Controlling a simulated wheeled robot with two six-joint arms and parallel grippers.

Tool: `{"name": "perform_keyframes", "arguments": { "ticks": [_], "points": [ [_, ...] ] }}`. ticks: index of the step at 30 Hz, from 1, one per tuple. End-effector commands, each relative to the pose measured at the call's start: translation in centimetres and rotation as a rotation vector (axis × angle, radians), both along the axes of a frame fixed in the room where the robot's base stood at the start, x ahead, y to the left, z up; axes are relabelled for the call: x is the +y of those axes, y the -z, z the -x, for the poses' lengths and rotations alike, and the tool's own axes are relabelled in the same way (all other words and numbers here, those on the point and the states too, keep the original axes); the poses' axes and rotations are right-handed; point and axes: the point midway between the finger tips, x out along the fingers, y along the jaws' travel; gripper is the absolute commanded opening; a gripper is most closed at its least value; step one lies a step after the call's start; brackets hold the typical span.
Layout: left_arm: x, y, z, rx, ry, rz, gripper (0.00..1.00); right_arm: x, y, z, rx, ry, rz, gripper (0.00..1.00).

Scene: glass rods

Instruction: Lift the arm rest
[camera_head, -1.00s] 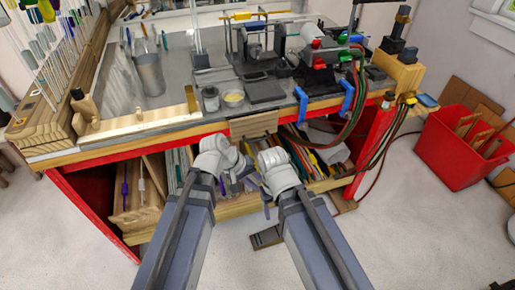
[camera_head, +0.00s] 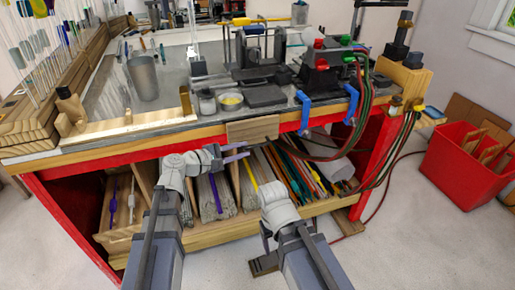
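The arm rest appears to be the small wooden board (camera_head: 253,129) at the front edge of the workbench, near its middle. It hangs down slightly over the red front. My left gripper (camera_head: 238,152) is just below and to the left of this board, with its two fingers pointing right. The fingers are apart with nothing between them. I cannot tell whether a finger touches the board. My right gripper (camera_head: 268,238) is lower, in front of the bottom shelf, and points down. Its fingers are mostly hidden by its own wrist.
The workbench top (camera_head: 110,100) holds a metal cup (camera_head: 142,78), a small yellow dish (camera_head: 230,100) and a torch device (camera_head: 325,65). Blue clamps (camera_head: 304,110) grip the front edge right of the board. Several rods fill the shelf below. A red bin (camera_head: 465,165) stands at right.

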Motion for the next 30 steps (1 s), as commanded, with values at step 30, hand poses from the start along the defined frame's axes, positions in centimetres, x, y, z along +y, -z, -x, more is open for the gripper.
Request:
{"name": "perform_keyframes", "arguments": {
  "ticks": [30],
  "points": [
    [-5.4,1.6,-4.1,-0.001,0.002,-0.003,0.10,0.0,1.5,0.0,0.000,0.000,0.000,0.69]
  ]
}}
